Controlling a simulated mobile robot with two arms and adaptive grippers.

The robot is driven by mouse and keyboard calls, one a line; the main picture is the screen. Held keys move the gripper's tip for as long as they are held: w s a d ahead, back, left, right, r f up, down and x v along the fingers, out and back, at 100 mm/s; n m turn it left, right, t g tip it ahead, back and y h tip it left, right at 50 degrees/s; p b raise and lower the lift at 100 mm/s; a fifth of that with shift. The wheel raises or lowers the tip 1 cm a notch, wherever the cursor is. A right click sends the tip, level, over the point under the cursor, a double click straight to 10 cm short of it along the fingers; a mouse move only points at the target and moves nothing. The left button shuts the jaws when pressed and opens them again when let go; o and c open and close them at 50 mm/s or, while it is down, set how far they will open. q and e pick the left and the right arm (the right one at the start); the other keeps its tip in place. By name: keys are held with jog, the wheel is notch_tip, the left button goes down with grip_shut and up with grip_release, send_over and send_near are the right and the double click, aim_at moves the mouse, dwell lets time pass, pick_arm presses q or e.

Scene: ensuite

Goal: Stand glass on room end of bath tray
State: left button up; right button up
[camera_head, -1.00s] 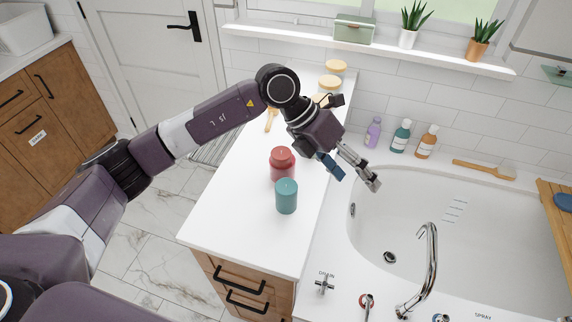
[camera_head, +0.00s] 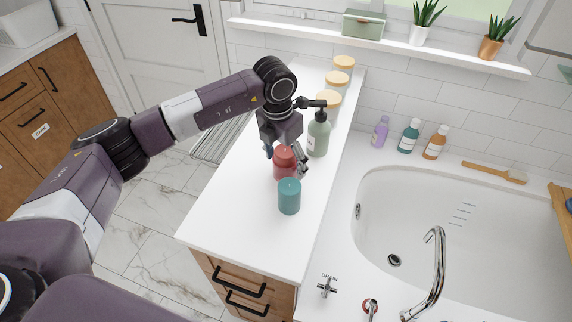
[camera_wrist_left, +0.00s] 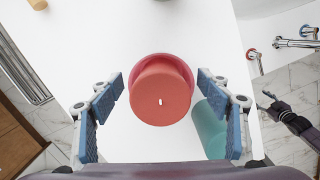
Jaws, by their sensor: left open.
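My left gripper (camera_head: 286,160) is open, with its fingers on either side of a red candle (camera_head: 284,168) on the white counter. In the left wrist view the candle (camera_wrist_left: 161,92) sits between the two blue-padded fingers, with a gap on each side. I cannot make out a drinking glass in these views. A wooden board, seemingly the bath tray (camera_head: 562,222), shows only in part at the right edge, across the bath. A dark gripper, seemingly my right one (camera_wrist_left: 290,118), shows small at the right of the left wrist view; its jaws are unclear.
A teal candle (camera_head: 289,197) stands close in front of the red one. A green pump bottle (camera_head: 318,135) and several wooden-lidded jars (camera_head: 328,103) stand behind. The white bath (camera_head: 450,225) is right of the counter, with a tap (camera_head: 437,270) at its near end.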

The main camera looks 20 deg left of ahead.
pick_arm(q)
jog(key=shift+d+f, duration=0.1)
jog(key=shift+f, duration=0.7)
jog(key=shift+c, duration=0.7)
jog(key=shift+w+r, duration=0.1)
jog(key=c, duration=1.2)
